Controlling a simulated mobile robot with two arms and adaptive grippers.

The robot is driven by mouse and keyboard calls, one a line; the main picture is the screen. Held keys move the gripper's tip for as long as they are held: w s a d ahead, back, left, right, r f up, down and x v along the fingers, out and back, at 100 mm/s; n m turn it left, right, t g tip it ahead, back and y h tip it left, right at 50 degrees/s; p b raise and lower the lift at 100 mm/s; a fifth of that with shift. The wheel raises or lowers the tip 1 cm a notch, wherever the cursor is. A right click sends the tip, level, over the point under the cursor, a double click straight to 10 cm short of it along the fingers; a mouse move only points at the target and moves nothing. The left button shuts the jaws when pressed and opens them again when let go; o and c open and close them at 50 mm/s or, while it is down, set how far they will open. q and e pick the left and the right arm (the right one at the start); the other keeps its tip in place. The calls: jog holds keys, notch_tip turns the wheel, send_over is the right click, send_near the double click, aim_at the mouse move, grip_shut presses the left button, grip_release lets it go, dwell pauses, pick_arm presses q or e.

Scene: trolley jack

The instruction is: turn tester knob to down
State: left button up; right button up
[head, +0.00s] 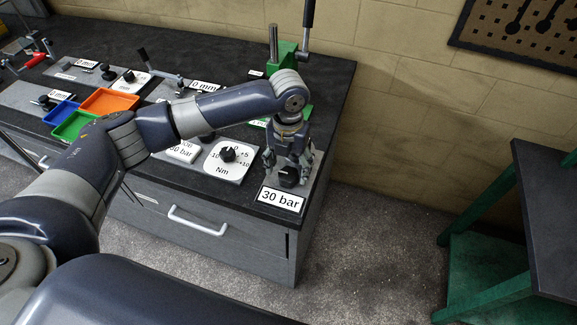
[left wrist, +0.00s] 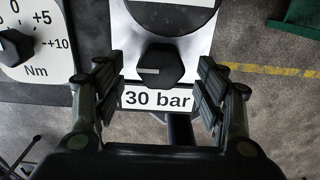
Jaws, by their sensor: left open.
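My left gripper (head: 288,176) hangs over the front right corner of the bench, pointing down. A black knob (left wrist: 158,66) with a pale mark on its left half stands above a "30 bar" label (left wrist: 157,100); I take it as the tester knob. In the left wrist view my open fingers (left wrist: 158,98) lie to either side of the knob and label, with gaps on both sides. In the head view the knob (head: 288,177) is partly hidden between the fingers. Contact does not show. My right gripper is not in view.
A white Nm dial (head: 226,161) with a black knob lies left of the gripper. A green stand (head: 283,56) with an upright lever is behind it. Orange (head: 110,101) and green (head: 74,125) trays sit farther left. Open floor lies right of the bench.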

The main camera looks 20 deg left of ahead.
pick_arm(q)
jog(key=shift+f, duration=0.8)
jog(key=c, duration=1.1)
jog(key=shift+o, duration=0.2)
jog(key=shift+r+p, duration=0.15)
jog(key=shift+p, duration=0.35)
jog(key=n+p, duration=0.2)
jog(key=shift+r+n, duration=0.15)
jog(key=shift+n, duration=0.15)
jog(key=shift+n+p, duration=0.65)
jog(key=shift+n, duration=0.15)
jog(key=shift+f+n, duration=0.25)
jog(key=shift+n, duration=0.05)
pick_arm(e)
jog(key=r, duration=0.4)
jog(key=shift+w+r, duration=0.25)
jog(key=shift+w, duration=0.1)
pick_arm(q)
jog(key=o, duration=1.1)
jog(key=shift+c, duration=0.2)
